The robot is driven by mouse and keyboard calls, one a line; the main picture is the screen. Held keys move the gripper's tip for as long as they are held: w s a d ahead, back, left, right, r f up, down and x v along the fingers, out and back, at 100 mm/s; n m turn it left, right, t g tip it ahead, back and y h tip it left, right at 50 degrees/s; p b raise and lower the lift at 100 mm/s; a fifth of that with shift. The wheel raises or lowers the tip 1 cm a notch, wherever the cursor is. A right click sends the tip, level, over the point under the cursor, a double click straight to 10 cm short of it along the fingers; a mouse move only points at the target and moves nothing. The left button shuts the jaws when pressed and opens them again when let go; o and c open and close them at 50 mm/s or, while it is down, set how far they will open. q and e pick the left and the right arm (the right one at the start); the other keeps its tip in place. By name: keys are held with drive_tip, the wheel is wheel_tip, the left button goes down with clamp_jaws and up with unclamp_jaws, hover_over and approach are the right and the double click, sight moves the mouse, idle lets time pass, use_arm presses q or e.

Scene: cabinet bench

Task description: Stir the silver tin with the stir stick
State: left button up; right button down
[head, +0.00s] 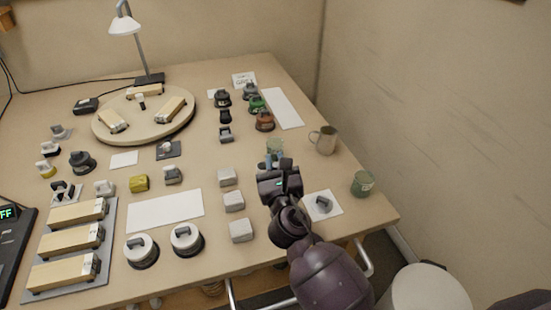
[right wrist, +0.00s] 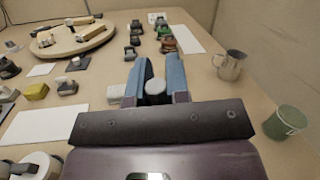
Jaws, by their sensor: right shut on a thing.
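My right gripper (head: 270,162) points away over the right part of the bench. In the right wrist view its two blue fingers (right wrist: 156,82) are closed around a grey, round-topped thing (right wrist: 155,87). I cannot tell from its shape whether this is the stir stick; its lower part is hidden. My left gripper is not in view.
Another green cup (head: 362,184) stands near the right edge, close to a white card (head: 322,205) with a small grey piece. White blocks (head: 234,201) lie left of my gripper. A round wooden board (head: 145,124) and a lamp (head: 124,25) are farther back. A wall bounds the right.

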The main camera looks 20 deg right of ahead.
drive_tip(key=shift+f, duration=0.65)
drive_tip(key=shift+f+b, duration=0.15)
drive_tip(key=shift+b, duration=0.2)
drive_tip(key=shift+w+d+f+b, duration=0.15)
drive_tip(key=shift+f+b, duration=0.45)
drive_tip(key=shift+f, duration=0.3)
drive_tip(key=shift+w+d+f+b, duration=0.1)
drive_tip(key=shift+d+f+b, duration=0.1)
drive_tip(key=shift+f+b, duration=0.55)
drive_tip(key=shift+w+d+f+b, duration=0.15)
drive_tip(key=shift+f+b, duration=0.35)
drive_tip(key=shift+f, duration=0.5)
drive_tip(key=shift+s, duration=0.1)
